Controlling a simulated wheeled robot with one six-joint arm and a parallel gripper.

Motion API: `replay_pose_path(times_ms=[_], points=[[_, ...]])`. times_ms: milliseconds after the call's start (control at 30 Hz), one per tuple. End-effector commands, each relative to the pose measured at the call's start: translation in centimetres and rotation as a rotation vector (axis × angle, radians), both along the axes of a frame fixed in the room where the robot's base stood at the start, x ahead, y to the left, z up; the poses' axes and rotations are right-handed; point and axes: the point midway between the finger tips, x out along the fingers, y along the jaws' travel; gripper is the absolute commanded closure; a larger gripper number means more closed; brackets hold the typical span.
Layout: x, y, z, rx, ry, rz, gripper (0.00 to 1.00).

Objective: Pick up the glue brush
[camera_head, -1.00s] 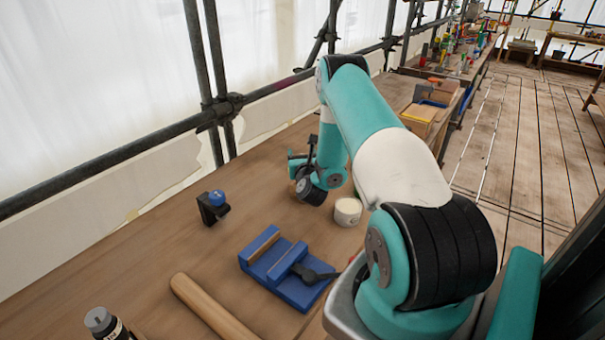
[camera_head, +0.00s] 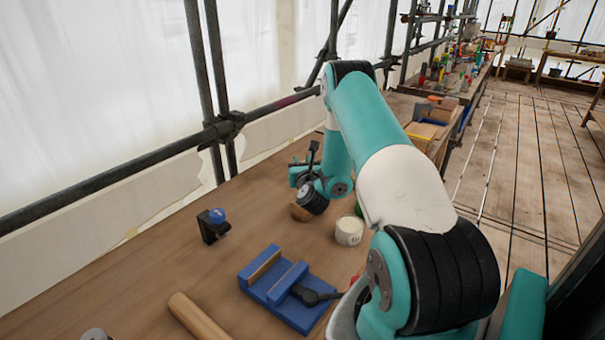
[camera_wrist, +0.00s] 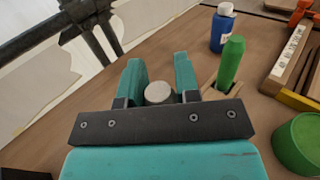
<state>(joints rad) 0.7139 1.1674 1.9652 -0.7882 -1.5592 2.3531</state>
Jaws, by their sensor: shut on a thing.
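My gripper (camera_wrist: 158,84) has its two teal fingers on either side of a pale, round-topped thing (camera_wrist: 158,93) and is shut on it. Only its top end shows, so I cannot tell whether this is the glue brush. A green-handled tool (camera_wrist: 231,62) stands to the right of the fingers in the wrist view, its lower end by light wooden pieces.
On the bench (camera_head: 150,275) are a white tub (camera_head: 348,231), a blue vise (camera_head: 288,290), a wooden rod (camera_head: 195,316), and a black clamp with a blue knob (camera_head: 213,226). A blue bottle (camera_wrist: 222,28) and a green round thing (camera_wrist: 297,145) stand right of my gripper.

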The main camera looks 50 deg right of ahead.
Motion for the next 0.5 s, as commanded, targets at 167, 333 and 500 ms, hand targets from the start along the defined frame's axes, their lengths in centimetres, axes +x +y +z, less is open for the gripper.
replay_pose_path(times_ms=[167,333,500], points=[[-0.1,-0.1,5.1,0.002,-0.001,-0.002,0.94],[-0.1,-0.1,10.1,0.001,-0.001,-0.002,0.94],[-0.1,-0.1,13.6,0.002,-0.001,-0.002,0.94]])
